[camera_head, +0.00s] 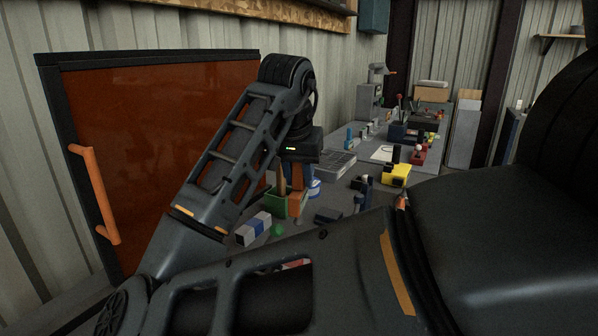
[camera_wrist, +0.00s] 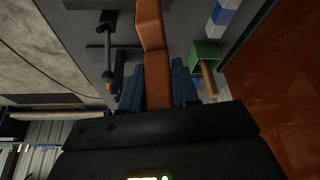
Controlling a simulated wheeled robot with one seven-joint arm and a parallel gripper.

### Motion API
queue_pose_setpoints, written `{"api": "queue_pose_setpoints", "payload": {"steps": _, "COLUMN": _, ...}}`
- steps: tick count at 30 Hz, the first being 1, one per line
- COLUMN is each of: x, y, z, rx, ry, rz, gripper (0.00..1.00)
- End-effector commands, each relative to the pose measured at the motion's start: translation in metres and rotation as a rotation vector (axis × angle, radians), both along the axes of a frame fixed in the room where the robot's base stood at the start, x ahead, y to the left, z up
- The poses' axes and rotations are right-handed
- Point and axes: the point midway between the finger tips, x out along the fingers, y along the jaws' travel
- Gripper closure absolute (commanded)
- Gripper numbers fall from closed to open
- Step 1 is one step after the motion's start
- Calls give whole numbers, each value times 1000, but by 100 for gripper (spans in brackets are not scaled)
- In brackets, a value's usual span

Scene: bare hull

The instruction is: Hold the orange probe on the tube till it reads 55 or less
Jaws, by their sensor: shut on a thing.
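My gripper (camera_wrist: 156,85) is shut on the orange probe (camera_wrist: 152,45), whose body runs up between the dark blue fingers to the top edge of the wrist view. In the head view my gripper (camera_head: 297,178) hangs over the bench with the orange probe (camera_head: 298,204) pointing down, beside a green container. I cannot pick out the tube for certain. A grey T-shaped fitting (camera_wrist: 107,47) with a small orange tip lies left of the probe in the wrist view, apart from it in the picture. No readable number shows.
A green container (camera_head: 273,204) holds a wooden handle. A yellow tool (camera_head: 396,175) and grey tray (camera_head: 335,165) are farther along the bench. An orange-brown panel (camera_head: 150,140) stands at left.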

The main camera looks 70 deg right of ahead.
Motion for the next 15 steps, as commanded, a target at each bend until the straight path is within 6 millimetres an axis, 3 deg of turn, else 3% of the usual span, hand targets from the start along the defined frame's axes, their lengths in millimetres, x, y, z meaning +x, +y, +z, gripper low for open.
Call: {"api": "queue_pose_setpoints", "payload": {"steps": 15, "x": 0, "y": 0, "z": -41, "rx": 0, "ry": 1, "rz": 1, "gripper": 100}}
